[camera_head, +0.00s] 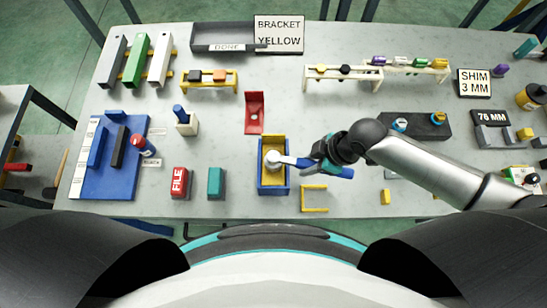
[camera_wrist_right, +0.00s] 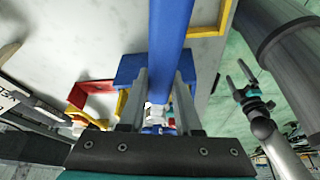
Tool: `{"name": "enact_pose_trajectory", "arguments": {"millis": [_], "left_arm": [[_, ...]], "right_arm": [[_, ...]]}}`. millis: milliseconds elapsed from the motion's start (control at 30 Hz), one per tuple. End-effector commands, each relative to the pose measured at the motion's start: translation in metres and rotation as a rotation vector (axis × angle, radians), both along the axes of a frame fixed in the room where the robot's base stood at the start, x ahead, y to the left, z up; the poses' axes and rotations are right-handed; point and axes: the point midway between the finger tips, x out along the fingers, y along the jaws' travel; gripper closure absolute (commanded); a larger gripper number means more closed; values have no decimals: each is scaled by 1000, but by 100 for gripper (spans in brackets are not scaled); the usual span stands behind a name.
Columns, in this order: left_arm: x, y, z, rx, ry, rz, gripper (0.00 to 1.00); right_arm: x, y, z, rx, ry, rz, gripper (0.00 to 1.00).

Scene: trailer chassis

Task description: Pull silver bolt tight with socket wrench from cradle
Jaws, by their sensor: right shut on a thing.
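My right gripper (camera_head: 325,160) is shut on the blue handle (camera_head: 345,173) of the socket wrench, and the handle also runs between its fingers in the right wrist view (camera_wrist_right: 171,45). The wrench's silver head (camera_head: 273,156) is over the yellow tray of a blue-sided fixture (camera_head: 273,187). The silver bolt cannot be told apart from the wrench head; whether the socket sits on it is hidden. A yellow U-shaped frame (camera_head: 315,209), perhaps the cradle, lies empty to the fixture's right. My left gripper (camera_wrist_right: 241,74) shows in the right wrist view, fingers apart and empty.
A red bracket (camera_head: 255,112) stands just behind the fixture. A teal block (camera_head: 216,182) and a red FILE block (camera_head: 180,182) stand to its left.

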Motion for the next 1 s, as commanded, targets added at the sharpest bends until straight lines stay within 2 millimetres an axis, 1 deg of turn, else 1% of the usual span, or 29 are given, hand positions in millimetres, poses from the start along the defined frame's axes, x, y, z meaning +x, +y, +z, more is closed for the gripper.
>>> {"name": "enact_pose_trajectory", "arguments": {"millis": [433,700,1000], "left_arm": [[0,0,0,0,0,0,0],[0,0,-3,0,0,0,0],[0,0,0,0,0,0,0]], "right_arm": [[1,0,1,2,-2,-3,100],[5,-1,1,1,-1,46,100],[5,-1,17,1,-3,48,100]]}}
